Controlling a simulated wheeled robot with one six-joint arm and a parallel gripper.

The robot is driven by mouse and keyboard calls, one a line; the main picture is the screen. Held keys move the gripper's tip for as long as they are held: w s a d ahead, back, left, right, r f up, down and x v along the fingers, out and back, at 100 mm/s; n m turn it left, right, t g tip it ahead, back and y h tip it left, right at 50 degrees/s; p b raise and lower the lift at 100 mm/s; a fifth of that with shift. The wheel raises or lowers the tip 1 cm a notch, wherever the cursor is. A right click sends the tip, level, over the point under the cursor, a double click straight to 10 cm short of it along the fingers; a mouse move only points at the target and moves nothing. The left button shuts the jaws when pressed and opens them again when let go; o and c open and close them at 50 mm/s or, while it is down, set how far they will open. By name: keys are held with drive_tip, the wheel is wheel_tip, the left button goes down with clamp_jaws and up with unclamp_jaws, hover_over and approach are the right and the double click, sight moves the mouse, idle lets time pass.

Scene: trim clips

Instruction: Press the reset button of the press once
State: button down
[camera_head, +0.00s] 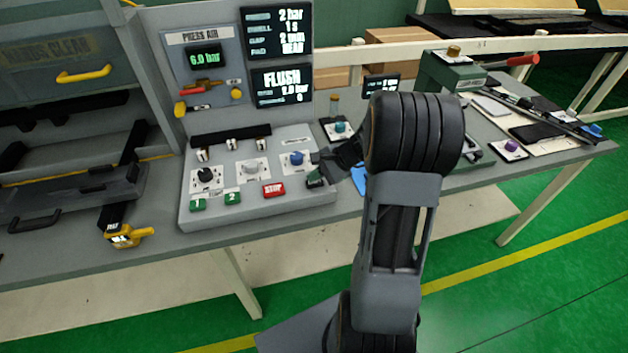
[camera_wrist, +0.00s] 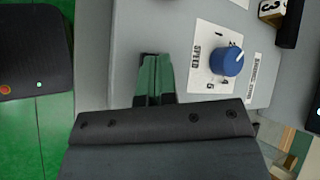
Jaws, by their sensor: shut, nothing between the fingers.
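The press control console (camera_head: 240,208) has a blue knob (camera_head: 296,158), which also shows in the wrist view (camera_wrist: 228,62). My gripper (camera_head: 322,170) is low over the console's right front corner, right of the blue knob. In the wrist view its shut fingers (camera_wrist: 155,72) look green and dark, beside the knob's plate. A small dark green piece (camera_head: 315,181) shows at the fingertips in the head view. I cannot tell whether it is finger or button, nor whether the tips touch. No reset label is readable; the fingers may hide that button.
Left along the console front are a red STOP button (camera_head: 273,190) and green buttons 2 (camera_head: 233,197) and 1 (camera_head: 198,204). A teal knob (camera_head: 340,128) stands behind my gripper. Display panels (camera_head: 280,85) rise at the back.

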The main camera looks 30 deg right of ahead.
sight(315, 183)
drive_tip(key=shift+r+p, duration=0.6)
drive_tip(key=shift+r, duration=0.3)
drive_tip(key=shift+r, duration=0.1)
drive_tip(key=shift+r+p, duration=1.85)
drive_tip(key=shift+r, duration=0.6)
drive_tip(key=shift+f, duration=0.1)
